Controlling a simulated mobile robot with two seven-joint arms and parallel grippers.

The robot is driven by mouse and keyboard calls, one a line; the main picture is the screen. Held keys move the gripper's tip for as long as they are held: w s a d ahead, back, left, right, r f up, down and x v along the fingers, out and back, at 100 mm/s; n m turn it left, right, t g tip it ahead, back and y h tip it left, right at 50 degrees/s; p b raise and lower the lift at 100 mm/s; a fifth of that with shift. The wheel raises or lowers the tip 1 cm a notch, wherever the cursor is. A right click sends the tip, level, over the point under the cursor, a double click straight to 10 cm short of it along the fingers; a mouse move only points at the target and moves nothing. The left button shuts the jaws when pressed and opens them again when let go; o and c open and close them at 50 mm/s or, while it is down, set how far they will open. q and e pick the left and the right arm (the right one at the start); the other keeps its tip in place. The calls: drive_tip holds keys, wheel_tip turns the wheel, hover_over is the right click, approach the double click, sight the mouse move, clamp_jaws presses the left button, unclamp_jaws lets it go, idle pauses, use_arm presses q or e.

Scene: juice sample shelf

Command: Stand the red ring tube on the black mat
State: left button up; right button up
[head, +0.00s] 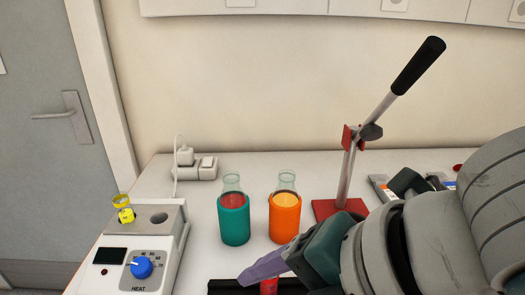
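My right gripper (266,268) reaches in from the right, low in the head view, with one pale purple finger showing. Just under that finger is a small red piece (268,287), cut off by the bottom edge; it may be part of the red ring tube, but too little shows to tell. I cannot tell whether the gripper holds it. A black strip (228,287) at the bottom edge, on both sides of the red piece, looks like the black mat; most of it is out of view. My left gripper is not in view.
A heater block (135,265) with a yellow-ringed tube (123,209) stands at left. A teal-sleeved bottle (234,220) and an orange-sleeved bottle (285,217) stand mid-table. A lever press (345,190) with a red base stands behind my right arm. A power strip (197,168) lies behind.

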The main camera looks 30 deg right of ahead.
drive_tip(key=s+d+f+m+g+h, duration=0.1)
drive_tip(key=s+m, duration=0.3)
drive_tip(key=m, duration=0.6)
drive_tip(key=s+d+f+m+g+h, duration=0.1)
drive_tip(key=s+m, duration=0.4)
drive_tip(key=m, duration=0.5)
drive_tip(key=d+f+g, duration=0.1)
drive_tip(key=d, duration=0.1)
drive_tip(key=shift+d, duration=0.35)
